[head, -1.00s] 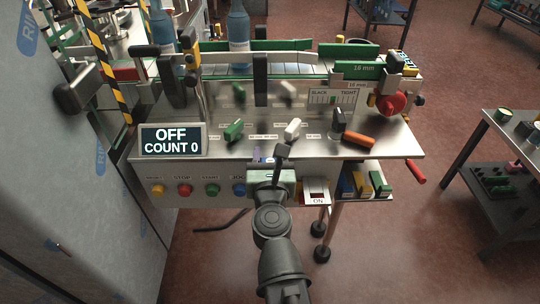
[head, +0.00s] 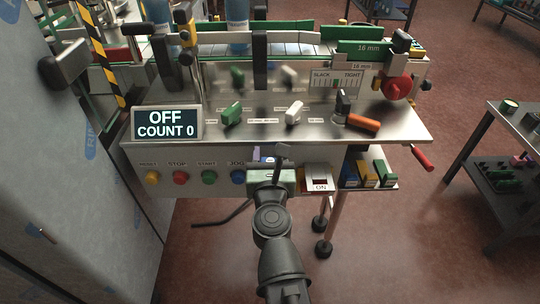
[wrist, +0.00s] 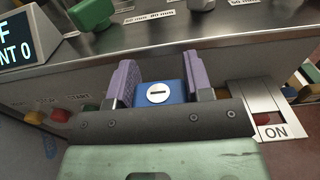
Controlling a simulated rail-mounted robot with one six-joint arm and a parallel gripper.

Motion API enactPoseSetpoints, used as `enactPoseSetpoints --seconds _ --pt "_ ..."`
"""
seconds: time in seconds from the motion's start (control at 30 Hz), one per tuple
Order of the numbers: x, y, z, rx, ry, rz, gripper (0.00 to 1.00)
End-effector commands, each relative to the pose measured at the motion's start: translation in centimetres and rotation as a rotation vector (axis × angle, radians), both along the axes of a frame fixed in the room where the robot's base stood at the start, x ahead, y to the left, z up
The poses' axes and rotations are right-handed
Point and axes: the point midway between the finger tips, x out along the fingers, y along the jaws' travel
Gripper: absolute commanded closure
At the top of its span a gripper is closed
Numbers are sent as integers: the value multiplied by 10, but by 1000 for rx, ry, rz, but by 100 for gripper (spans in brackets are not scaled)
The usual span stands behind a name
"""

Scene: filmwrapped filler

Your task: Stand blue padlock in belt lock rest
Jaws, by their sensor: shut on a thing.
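My gripper (wrist: 165,88) has purple fingers and is shut on the blue padlock (wrist: 158,93). The padlock shows as a blue block with a pale round keyhole face between the fingers. In the wrist view it is in front of the machine's metal front, left of the ON switch plate (wrist: 268,120). In the head view my gripper (head: 268,160) is at the machine's front edge, and my own arm hides most of the padlock. I cannot pick out a belt lock rest for certain in either view.
A steel machine top (head: 330,133) carries green, white and black levers and an orange handle (head: 362,123). An OFF, COUNT 0 display (head: 166,123) stands at its left. Coloured buttons line the front. Blue, yellow and green blocks (head: 367,175) sit on a low right shelf.

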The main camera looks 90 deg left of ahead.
Motion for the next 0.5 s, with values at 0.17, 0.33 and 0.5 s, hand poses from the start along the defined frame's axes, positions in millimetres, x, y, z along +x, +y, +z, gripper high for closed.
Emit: enactPoseSetpoints --seconds 0.17,0.33,0.5 --pt "0 0 -1 0 0 0 81" --pt "0 0 -3 0 0 0 81" --pt "0 0 -5 0 0 0 81"
